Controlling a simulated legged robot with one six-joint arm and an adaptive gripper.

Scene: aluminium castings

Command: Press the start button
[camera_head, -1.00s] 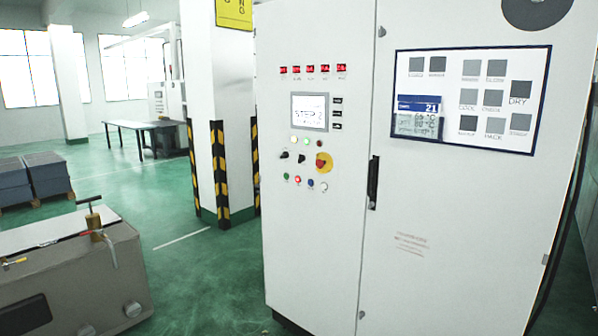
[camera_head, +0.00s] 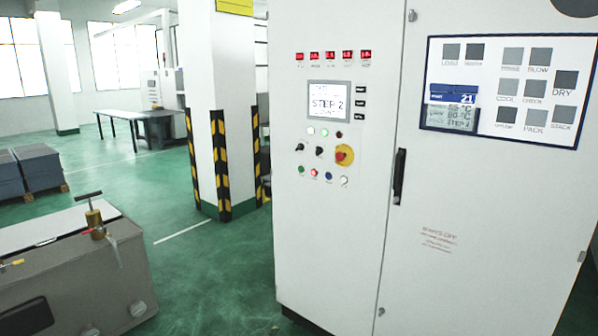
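A tall white control cabinet (camera_head: 335,235) stands in front of me, right of the middle. Its left door carries a small screen (camera_head: 328,102) that reads "STEP 2". The lowest row holds a green button (camera_head: 301,169), a red button (camera_head: 314,173), a blue button (camera_head: 328,176) and a white button (camera_head: 344,180). The button labels are too small to read, so I cannot tell which one is marked start. My gripper is not in view.
A black door handle (camera_head: 399,176) sits on the cabinet's right door, below a framed panel (camera_head: 440,138) of grey squares. A grey-brown machine box (camera_head: 75,270) with a brass valve stands at lower left. A striped pillar (camera_head: 220,165) stands behind. Green floor (camera_head: 200,290) between is clear.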

